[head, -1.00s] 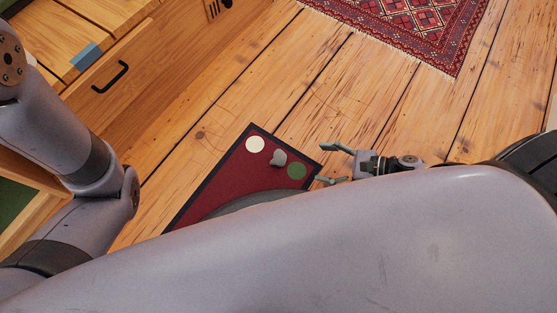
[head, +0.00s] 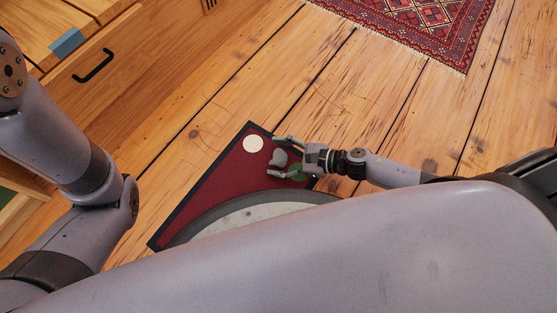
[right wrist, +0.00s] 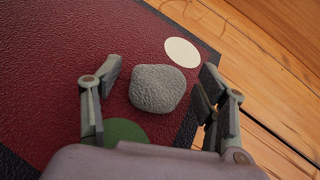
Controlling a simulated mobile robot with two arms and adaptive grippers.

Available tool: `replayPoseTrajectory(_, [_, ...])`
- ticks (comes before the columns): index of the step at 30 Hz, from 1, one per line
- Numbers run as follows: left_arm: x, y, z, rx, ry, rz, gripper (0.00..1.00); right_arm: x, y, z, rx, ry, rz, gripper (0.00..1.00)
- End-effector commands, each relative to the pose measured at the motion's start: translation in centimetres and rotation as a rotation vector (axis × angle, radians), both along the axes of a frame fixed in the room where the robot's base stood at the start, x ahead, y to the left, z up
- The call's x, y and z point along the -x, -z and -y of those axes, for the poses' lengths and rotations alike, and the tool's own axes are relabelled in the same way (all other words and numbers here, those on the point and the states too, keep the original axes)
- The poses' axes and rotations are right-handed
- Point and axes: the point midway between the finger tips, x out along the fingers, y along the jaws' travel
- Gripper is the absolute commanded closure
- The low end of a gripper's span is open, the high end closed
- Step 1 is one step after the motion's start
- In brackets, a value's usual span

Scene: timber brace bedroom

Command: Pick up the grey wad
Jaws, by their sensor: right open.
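The grey wad (head: 279,158) lies on a dark red mat (head: 222,180) with a black border. In the right wrist view the wad (right wrist: 157,88) is a rounded, speckled lump between the open fingers, with a gap on each side. My right gripper (head: 281,156) is open around the wad, its fingers reaching in from the right. The right gripper also shows in the right wrist view (right wrist: 158,100), where neither finger touches the wad. My left arm shows at the left of the head view, but its gripper is out of view.
A cream disc (head: 253,143) and a green disc (head: 296,172), partly covered by my gripper, lie on the mat near the wad. A wooden drawer unit (head: 110,95) stands at upper left. A patterned rug (head: 425,25) lies at upper right. Bare plank floor is between.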

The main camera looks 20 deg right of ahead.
Motion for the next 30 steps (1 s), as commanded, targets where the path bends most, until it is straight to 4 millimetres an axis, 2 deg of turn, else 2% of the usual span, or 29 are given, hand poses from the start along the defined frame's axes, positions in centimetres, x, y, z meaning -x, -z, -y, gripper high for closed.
replayPoseTrajectory(8, [-0.03, 0.11, 0.01, 0.0, 0.0, -0.001, 0.72, -0.19, 0.08, -0.27, 0.001, 0.001, 0.0, 0.33])
replayPoseTrajectory(27, [-0.07, 0.1, 0.0, 0.0, -0.001, -0.002, 0.72, -0.17, 0.09, -0.23, 0.001, 0.0, 0.0, 0.75])
replayPoseTrajectory(30, [-0.07, 0.1, 0.0, 0.0, -0.001, -0.002, 0.72, -0.18, 0.09, -0.24, 0.001, 0.0, 0.0, 0.77])
